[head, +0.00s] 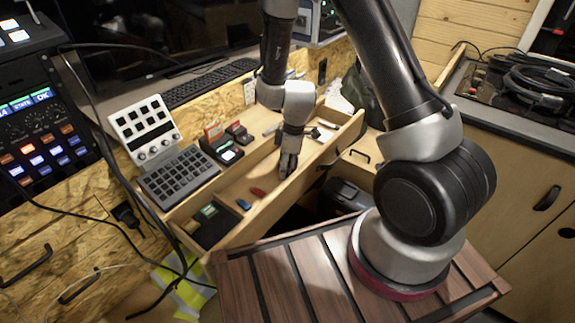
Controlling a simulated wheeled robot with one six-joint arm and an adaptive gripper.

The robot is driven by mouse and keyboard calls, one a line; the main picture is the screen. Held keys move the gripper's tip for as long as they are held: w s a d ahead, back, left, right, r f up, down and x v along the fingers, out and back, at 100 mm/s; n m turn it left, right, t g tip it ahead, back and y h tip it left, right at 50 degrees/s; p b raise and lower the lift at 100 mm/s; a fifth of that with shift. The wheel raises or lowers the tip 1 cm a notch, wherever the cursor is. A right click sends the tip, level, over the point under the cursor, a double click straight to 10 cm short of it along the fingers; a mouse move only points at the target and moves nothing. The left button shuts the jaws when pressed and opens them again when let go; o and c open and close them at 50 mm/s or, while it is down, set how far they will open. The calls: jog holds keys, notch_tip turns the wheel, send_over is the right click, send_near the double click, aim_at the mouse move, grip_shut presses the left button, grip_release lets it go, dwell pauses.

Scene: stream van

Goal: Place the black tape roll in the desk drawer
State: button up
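The desk drawer (258,221) is pulled open, a long wooden tray running from lower left to upper right. My gripper (287,170) points down over the middle of the drawer, its fingertips low within the drawer's outline. The fingers look close together, but they are too small and dark to tell whether they are shut or hold anything. I cannot make out the black tape roll; it may be hidden by my gripper or arm.
In the drawer lie a red item (257,192), a blue item (243,204) and a dark box (211,226). A keypad panel (179,178) and a card-reader-like device (222,146) stand behind it. Cables hang at left. My arm blocks part of the right side.

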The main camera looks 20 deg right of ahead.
jog(key=s+d+r+m+t, duration=0.1)
jog(key=s+d+r+m, duration=0.15)
jog(key=r, duration=0.65)
jog(key=s+d+r+m, duration=0.1)
jog(key=s+d+r, duration=0.15)
jog(key=r, duration=0.65)
jog(key=s+d+r+m+t, duration=0.1)
jog(key=d+r+m, duration=0.15)
jog(key=r, duration=0.65)
jog(key=s+d+r+m, duration=0.2)
jog(key=s+r, duration=0.1)
jog(key=s, duration=0.2)
jog(key=s+d+r+m+t+h, duration=0.1)
jog(key=s+d+r+m, duration=0.1)
jog(key=s, duration=0.3)
jog(key=s+d+r+m, duration=0.3)
jog(key=s+r+m, duration=0.1)
jog(key=shift+s+r+t, duration=0.3)
jog(key=shift+s+t, duration=0.1)
